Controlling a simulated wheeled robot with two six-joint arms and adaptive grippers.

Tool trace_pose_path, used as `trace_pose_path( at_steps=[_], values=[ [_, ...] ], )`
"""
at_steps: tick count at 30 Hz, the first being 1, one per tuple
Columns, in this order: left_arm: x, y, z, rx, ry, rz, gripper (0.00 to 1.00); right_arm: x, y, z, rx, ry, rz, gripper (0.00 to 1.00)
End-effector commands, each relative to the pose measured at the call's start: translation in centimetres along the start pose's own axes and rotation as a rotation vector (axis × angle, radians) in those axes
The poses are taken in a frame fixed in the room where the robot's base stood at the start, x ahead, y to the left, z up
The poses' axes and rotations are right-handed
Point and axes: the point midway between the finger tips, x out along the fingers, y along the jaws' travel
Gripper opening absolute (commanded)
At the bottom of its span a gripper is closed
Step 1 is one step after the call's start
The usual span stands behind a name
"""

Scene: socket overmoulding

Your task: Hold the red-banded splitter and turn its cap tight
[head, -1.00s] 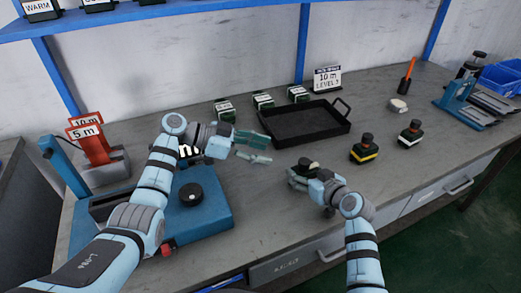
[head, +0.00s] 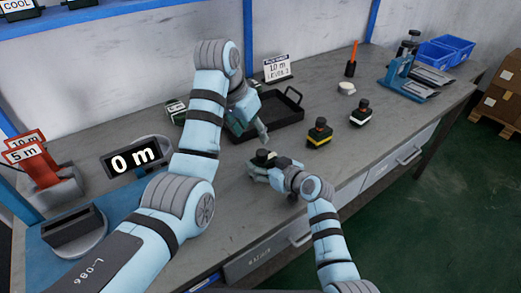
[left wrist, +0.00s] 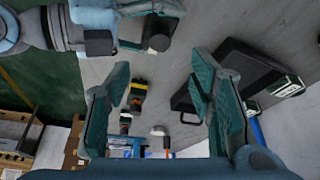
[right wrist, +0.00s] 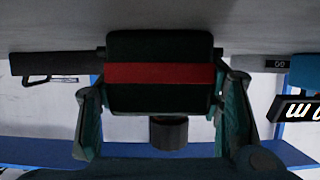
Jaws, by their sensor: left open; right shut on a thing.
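The red-banded splitter is a dark block with a red band (right wrist: 160,75) in the right wrist view, between the fingers of my right gripper (right wrist: 160,118). Its round dark cap (right wrist: 168,133) sticks out from one side. In the head view my right gripper (head: 268,172) is shut on this splitter, cap (head: 262,156) upward, near the bench's middle. My left gripper (head: 258,130) is above and just beyond it, partly hidden by its own arm. The left wrist view shows its fingers (left wrist: 160,105) wide apart and empty, with the held splitter off toward the top.
A yellow-banded splitter (head: 320,134) and a white-banded one (head: 360,112) stand to the right. A black tray (head: 275,125) lies behind my grippers. A display reading 0 m (head: 133,160) stands left. The bench front right of my right gripper is clear.

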Motion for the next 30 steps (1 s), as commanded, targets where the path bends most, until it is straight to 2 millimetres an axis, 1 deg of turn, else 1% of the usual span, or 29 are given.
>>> trace_pose_path(
  at_steps=[6, 9, 12, 15, 22, 23, 30],
  values=[
    [5.5, 0.1, 0.1, 0.003, -0.004, 0.003, 0.49, 0.0, 0.0, 0.0, 0.000, 0.000, 0.001, 0.30],
    [7.9, 0.1, 0.1, 0.003, -0.003, 0.002, 0.49, 0.0, 0.0, 0.0, 0.000, 0.000, 0.000, 0.30],
    [9.6, 0.0, 0.0, 0.004, -0.001, 0.002, 0.49, 0.0, 0.0, 0.0, 0.000, 0.001, 0.000, 0.30],
    [10.5, 0.0, 0.0, 0.004, 0.000, 0.002, 0.49, 0.0, 0.0, 0.0, 0.000, 0.001, 0.000, 0.30],
    [10.7, 0.0, 0.0, 0.004, 0.003, 0.001, 0.49, 0.0, 0.0, 0.0, 0.000, 0.001, 0.000, 0.30],
    [10.7, 0.0, 0.0, 0.004, 0.003, 0.001, 0.46, 0.0, 0.0, 0.0, 0.000, 0.001, 0.000, 0.30],
    [10.6, 0.0, 0.0, 0.004, 0.002, 0.002, 0.07, 0.0, 0.0, 0.0, 0.000, 0.001, 0.000, 0.30]
  ],
)
